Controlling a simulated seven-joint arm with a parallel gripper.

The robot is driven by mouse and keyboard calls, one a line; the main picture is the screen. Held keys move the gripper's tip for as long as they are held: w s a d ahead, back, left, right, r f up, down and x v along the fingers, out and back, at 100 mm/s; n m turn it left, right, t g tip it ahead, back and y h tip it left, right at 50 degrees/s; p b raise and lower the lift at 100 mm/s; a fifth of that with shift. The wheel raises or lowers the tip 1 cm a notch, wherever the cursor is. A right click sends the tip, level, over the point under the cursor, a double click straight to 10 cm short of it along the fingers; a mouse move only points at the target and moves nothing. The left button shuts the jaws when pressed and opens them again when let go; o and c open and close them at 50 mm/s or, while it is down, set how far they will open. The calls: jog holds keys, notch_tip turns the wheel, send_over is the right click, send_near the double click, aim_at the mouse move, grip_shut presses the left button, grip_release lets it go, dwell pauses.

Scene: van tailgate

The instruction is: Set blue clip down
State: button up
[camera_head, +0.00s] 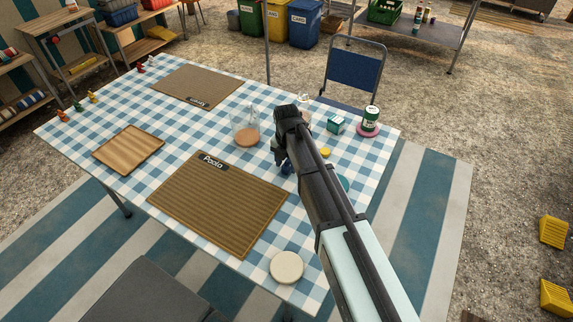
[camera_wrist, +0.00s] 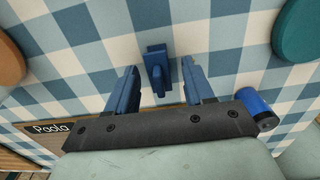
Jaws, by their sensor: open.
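The blue clip (camera_wrist: 157,68) is on the blue-and-white checked cloth in the wrist view, just past the gap between my fingertips. My gripper (camera_wrist: 160,80) is open, one finger on each side of the clip's near end, with visible gaps. In the head view my gripper (camera_head: 281,158) is low over the table, right of the large brown mat. A small dark blue shape (camera_head: 287,168) beside the fingers there looks like the clip; my arm partly hides it.
A teal disc (camera_wrist: 300,28) is right of the clip.

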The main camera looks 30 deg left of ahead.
aim_at(287, 160)
notch_tip(287, 160, up, 12)
jog(key=shift+f, duration=0.25)
dwell(0.5)
